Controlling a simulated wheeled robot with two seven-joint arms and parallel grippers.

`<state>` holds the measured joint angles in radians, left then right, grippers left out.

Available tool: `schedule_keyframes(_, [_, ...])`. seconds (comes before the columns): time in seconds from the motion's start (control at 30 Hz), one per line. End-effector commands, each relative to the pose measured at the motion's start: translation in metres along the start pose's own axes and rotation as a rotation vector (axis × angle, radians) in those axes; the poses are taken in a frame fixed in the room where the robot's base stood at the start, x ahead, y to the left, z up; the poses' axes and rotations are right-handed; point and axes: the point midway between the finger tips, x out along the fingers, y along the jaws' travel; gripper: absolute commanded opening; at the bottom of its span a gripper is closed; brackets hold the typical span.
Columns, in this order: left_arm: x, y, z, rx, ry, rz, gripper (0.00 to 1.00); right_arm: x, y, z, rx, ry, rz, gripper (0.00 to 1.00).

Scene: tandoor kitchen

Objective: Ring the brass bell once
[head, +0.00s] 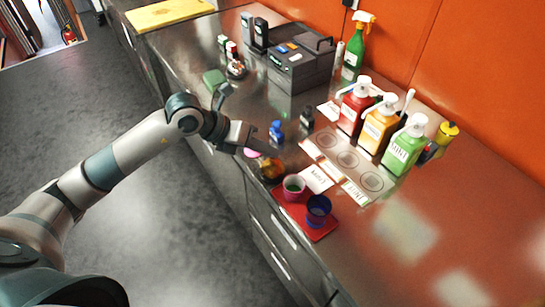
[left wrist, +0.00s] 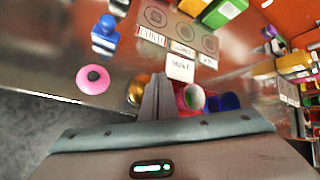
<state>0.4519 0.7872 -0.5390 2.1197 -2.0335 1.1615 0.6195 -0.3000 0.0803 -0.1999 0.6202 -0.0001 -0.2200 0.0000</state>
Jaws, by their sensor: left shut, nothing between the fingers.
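The brass bell (head: 270,168) is a small golden, rounded thing on the steel counter near its front edge, left of the pink cup in the head view. In the left wrist view the bell (left wrist: 136,91) shows just left of my fingers, partly hidden by them. My left gripper (head: 253,143) is shut and empty, above the counter edge close to the bell. Its closed fingers (left wrist: 156,92) point towards the counter in the wrist view. I cannot tell whether they touch the bell. My right gripper is not in view.
A pink disc (left wrist: 93,79) lies left of the bell. A pink cup (head: 293,188) and a blue cup (head: 318,208) stand on a red tray (head: 321,234). Blue bottle (head: 276,132), label cards (head: 316,179) and pump bottles (head: 380,122) are behind. The counter at right is clear.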

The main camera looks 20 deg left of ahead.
Motion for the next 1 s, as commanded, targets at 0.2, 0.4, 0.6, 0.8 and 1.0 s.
schedule_keyframes(0.2, [0.002, 0.0015, -0.0015, 0.0, 0.0, 0.0, 0.0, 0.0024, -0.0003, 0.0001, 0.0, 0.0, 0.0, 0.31])
schedule_keyframes(0.4, [0.0034, 0.0025, -0.0026, 0.0, 0.0, 0.0, 0.0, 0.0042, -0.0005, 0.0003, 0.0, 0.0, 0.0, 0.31])
schedule_keyframes(0.6, [0.0033, 0.0024, -0.0026, 0.0, 0.001, 0.0, 0.0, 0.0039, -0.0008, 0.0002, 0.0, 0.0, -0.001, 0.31])
schedule_keyframes(0.8, [0.0021, 0.0015, -0.0017, 0.0, 0.001, 0.0, 0.0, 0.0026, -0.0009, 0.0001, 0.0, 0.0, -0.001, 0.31])
schedule_keyframes(1.0, [-0.0039, -0.0028, 0.0025, 0.0, 0.001, 0.0, 0.0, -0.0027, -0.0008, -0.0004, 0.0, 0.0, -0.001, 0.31])
